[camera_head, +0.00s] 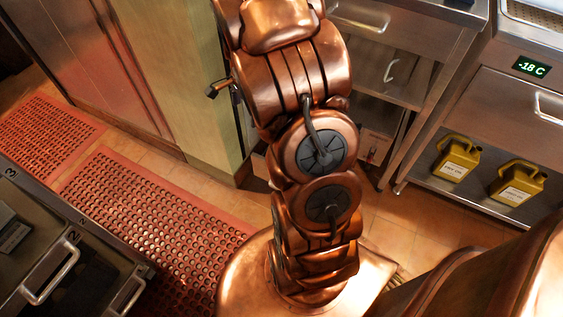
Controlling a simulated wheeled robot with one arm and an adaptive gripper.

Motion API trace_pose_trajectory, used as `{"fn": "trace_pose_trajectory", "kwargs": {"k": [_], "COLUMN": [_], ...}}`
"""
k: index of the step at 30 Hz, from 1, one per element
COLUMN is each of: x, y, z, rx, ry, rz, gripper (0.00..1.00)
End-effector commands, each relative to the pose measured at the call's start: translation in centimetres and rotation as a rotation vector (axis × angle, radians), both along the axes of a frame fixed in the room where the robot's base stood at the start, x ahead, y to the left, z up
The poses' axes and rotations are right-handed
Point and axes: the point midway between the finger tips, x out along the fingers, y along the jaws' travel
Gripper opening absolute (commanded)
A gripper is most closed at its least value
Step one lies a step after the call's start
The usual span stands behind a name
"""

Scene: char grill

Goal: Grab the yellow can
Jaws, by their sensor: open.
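Two yellow cans stand side by side on a low metal shelf at the right. The left yellow can (455,160) has a white label that seems to read fry oil. The right yellow can (517,183) has a similar label and a moulded handle on top. Both look upright and nothing touches them. My copper-coloured arm rises through the middle of the picture and leaves it at the top edge. My gripper is not in this view, so its place relative to the cans cannot be seen.
A freezer unit with a lit -18 C display (531,67) and a drawer stands above the cans. Steel drawers (398,72) are left of it. Red perforated mats (140,215) cover the floor at left. A drawer counter (62,250) fills the lower left corner.

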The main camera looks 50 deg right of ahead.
Motion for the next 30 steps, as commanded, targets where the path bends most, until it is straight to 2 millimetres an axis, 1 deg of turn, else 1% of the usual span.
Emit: {"fn": "trace_pose_trajectory", "kwargs": {"k": [1, 2, 3, 5, 6, 8, 9, 11, 12, 14, 15, 18, 21, 22, 24, 26, 30], "x": [0.6, 0.9, 1.3, 1.8, 2.2, 2.6, 2.8, 3.0, 3.2, 3.3, 3.4, 3.3, 3.3, 3.3, 3.3, 3.3, 3.3], "y": [-1.5, -2.3, -3.4, -5.0, -6.0, -7.6, -8.6, -10.2, -11.1, -12.6, -13.5, -15.3, -16.6, -16.9, -17.5, -17.8, -18.0], "z": [-3.5, -4.9, -6.7, -9.3, -11.2, -13.9, -15.9, -18.7, -20.7, -23.4, -25.1, -29.0, -31.9, -32.5, -33.5, -34.1, -35.3], "rx": [0.001, 0.002, 0.003, 0.004, 0.007, 0.008, 0.011, 0.016, 0.021, 0.026, 0.030, 0.040, 0.052, 0.054, 0.059, 0.061, 0.063], "ry": [0.001, 0.000, -0.002, -0.003, -0.006, -0.012, -0.013, -0.017, -0.018, -0.024, -0.027, -0.033, -0.036, -0.038, -0.043, -0.045, -0.045], "rz": [-0.073, -0.118, -0.180, -0.270, -0.329, -0.419, -0.480, -0.571, -0.630, -0.717, -0.772, -0.895, -0.990, -1.011, -1.051, -1.073, -1.093], "gripper": [0.96, 0.96, 0.96, 0.96, 0.96, 0.96, 0.96, 0.96, 0.96, 0.96, 0.96, 0.96, 0.96, 0.96, 0.96, 0.96, 0.96]}}
